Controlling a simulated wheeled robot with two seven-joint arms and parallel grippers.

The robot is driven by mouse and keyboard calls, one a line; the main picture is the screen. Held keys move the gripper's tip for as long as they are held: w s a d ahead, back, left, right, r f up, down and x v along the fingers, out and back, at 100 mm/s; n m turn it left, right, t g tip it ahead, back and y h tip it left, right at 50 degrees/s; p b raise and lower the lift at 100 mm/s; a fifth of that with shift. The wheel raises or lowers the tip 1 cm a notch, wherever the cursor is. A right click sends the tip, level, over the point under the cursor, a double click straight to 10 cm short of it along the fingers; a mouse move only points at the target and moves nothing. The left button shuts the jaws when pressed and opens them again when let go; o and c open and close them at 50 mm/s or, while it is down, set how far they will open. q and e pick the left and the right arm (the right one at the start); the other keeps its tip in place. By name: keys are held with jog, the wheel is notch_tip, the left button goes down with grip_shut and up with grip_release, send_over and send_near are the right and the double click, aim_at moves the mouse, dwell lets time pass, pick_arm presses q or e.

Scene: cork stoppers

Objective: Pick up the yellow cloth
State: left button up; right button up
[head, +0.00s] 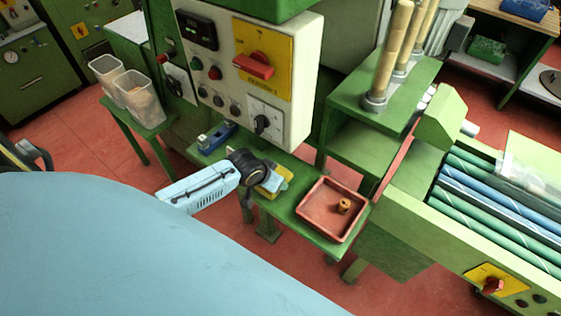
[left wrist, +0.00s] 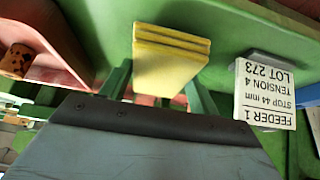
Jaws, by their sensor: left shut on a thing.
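The yellow cloth (head: 287,177) is at the green bench beside the control box in the head view, partly hidden by my left gripper (head: 270,181). In the left wrist view the yellow cloth (left wrist: 172,62) shows as a folded stack with several layers at its edge. My left gripper is shut on the cloth; its fingertips are hard to make out. I cannot tell whether the cloth touches the bench. My right gripper is not in view.
A red tray (head: 318,232) holding a cork stopper (head: 344,206) is to the right on the green bench. A blue tape dispenser (head: 216,138) is behind the arm. A white label card (left wrist: 266,94) stands near the cloth. The control box (head: 262,85) rises behind.

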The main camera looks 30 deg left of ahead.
pick_arm(q)
jog(key=s+a, duration=0.1)
jog(key=s, duration=1.2)
jog(key=shift+s, duration=0.4)
